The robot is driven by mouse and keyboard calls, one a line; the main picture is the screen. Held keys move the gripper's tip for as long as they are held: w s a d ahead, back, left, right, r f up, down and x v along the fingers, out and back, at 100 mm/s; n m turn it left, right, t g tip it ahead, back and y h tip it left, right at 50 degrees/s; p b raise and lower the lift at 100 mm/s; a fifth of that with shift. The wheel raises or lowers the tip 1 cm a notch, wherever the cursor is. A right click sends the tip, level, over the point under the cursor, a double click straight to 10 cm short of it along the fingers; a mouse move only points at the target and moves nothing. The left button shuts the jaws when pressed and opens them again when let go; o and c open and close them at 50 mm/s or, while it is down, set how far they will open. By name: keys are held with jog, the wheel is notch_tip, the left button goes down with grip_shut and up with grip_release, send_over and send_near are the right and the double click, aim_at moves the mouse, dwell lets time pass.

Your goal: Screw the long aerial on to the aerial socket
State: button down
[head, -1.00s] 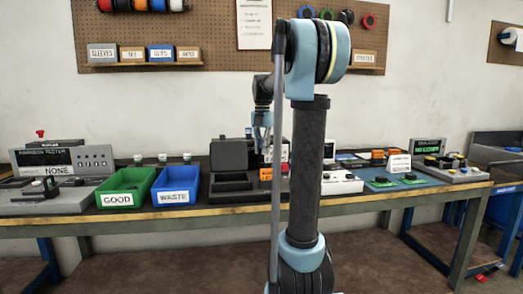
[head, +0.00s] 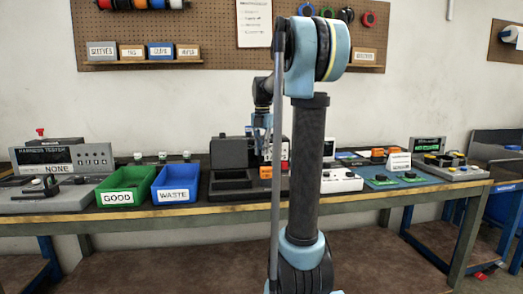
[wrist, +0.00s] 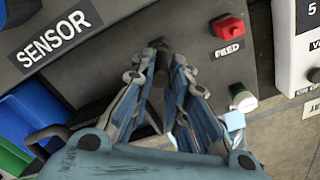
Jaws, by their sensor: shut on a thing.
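My gripper (wrist: 160,75) is shut on a narrow dark thing (wrist: 154,112), which shows between its blue fingers in the wrist view. I cannot tell whether this is the long aerial. The fingertips are close to a dark face with a SENSOR label (wrist: 47,38), beside a dark round part (wrist: 160,46). Whether they touch it is unclear. In the head view my gripper (head: 262,143) is over the bench at the black machine (head: 232,165), partly hidden by my arm. I cannot make out an aerial socket.
On the bench, a green GOOD bin (head: 125,184) and a blue WASTE bin (head: 176,182) stand left of the machine. A white box (head: 342,181) stands to its right.

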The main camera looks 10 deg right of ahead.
jog(key=shift+f, duration=0.2)
jog(key=c, duration=1.5)
grip_release()
notch_tip(320, 180, up, 12)
jog(key=shift+f, duration=0.1)
jog(key=shift+o, duration=0.9)
jog(key=shift+f+m, duration=0.6)
jog(key=shift+f, duration=5.35)
